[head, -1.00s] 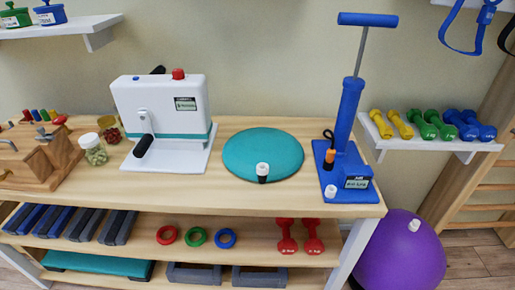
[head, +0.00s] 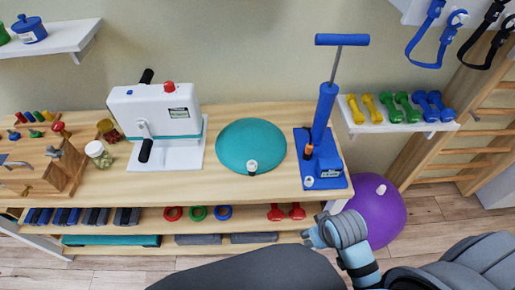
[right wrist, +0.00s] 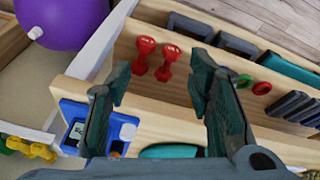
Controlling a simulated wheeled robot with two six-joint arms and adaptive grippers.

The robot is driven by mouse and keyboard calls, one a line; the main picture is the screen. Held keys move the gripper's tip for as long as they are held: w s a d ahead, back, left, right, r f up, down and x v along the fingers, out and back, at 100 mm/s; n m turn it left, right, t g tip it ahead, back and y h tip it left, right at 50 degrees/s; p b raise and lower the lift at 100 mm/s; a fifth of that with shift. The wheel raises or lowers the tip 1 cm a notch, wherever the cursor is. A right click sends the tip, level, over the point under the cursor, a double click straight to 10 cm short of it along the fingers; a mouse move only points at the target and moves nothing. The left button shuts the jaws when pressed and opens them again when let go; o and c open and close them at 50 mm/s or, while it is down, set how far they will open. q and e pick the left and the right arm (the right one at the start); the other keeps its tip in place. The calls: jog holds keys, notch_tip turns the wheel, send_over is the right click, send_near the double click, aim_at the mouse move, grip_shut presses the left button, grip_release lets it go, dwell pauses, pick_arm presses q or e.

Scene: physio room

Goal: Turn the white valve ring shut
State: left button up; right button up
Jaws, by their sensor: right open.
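A small white ring-like cap on a dark stem (head: 252,166) stands at the front of the teal cushion (head: 242,143) on the bench; I cannot tell for sure that it is the valve ring. Another white cap (head: 309,182) sits on the base of the blue pump (head: 322,125) and shows in the right wrist view (right wrist: 127,131). A white plug (head: 381,189) is in the purple ball (head: 376,218). My right gripper (head: 308,238) is open and empty before the bench's right front, apart from all of these. My left gripper is out of view.
The wooden bench top (head: 225,187) has free room in front of the cushion. A white crank machine (head: 155,125) stands left of it. Red dumbbells (head: 287,212) lie on the shelf below, near my right gripper. A wall shelf with coloured dumbbells (head: 395,107) is at the right.

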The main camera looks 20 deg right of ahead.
jog(key=shift+g+y, duration=0.5)
jog(key=shift+g, duration=0.4)
jog(key=w+a+r, duration=0.1)
jog(key=w, duration=0.4)
jog(key=w+a+r, duration=0.1)
jog(key=w+a, duration=0.1)
jog(key=w, duration=0.4)
jog(key=w+a+r, duration=0.1)
jog(key=w, duration=0.5)
jog(key=shift+w+a+r, duration=0.15)
jog(key=shift+w+a, duration=0.05)
jog(key=shift+a, duration=0.2)
jog(key=w+a+r+n, duration=0.2)
jog(key=w+a+r, duration=0.2)
jog(key=w+r, duration=0.3)
notch_tip(320, 180, up, 5)
jog(key=g, duration=0.1)
send_over(252, 162)
jog(key=s, duration=0.1)
jog(key=shift+n, duration=0.3)
notch_tip(252, 162, down, 13)
jog(key=b, duration=0.4)
jog(key=shift+a+f, duration=0.15)
jog(key=shift+f, duration=0.05)
jog(key=shift+r, duration=0.1)
grip_shut()
